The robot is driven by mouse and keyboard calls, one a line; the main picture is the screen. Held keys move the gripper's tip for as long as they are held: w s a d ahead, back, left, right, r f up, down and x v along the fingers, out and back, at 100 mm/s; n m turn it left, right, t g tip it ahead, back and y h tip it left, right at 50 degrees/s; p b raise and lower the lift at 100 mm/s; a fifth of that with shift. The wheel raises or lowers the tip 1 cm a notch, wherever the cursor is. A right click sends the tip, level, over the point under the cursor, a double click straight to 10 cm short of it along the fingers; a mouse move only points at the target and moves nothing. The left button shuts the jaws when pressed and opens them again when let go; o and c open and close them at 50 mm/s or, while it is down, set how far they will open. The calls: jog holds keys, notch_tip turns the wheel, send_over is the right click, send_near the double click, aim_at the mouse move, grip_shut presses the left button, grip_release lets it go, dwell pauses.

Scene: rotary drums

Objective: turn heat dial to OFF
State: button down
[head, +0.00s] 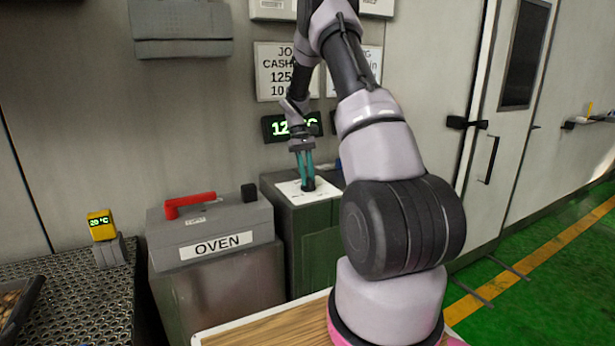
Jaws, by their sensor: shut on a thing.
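The heat dial (308,187) is a small dark knob on a white plate (325,191) on top of a green cabinet (316,238). My gripper (306,178) reaches down from above, its teal fingers shut on the dial. The dial's pointer and the plate's markings, including any OFF mark, are too small to read. A green-lit display (292,125) on the wall behind starts with "12" and ends in "C"; my arm hides its middle.
A grey box labelled OVEN (216,243) with a red handle (190,203) stands left of the cabinet. A yellow thermometer (101,225) reading about 20 °C stands on a perforated table (75,290). A wooden top (275,325) lies in front. Green floor (545,265) is open at right.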

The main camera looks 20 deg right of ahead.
dwell(0.4)
jog(key=c, duration=0.8)
grip_release()
jog(key=shift+o, duration=0.2)
jog(key=v, duration=1)
jog(key=shift+r, duration=0.4)
jog(key=shift+w, duration=0.15)
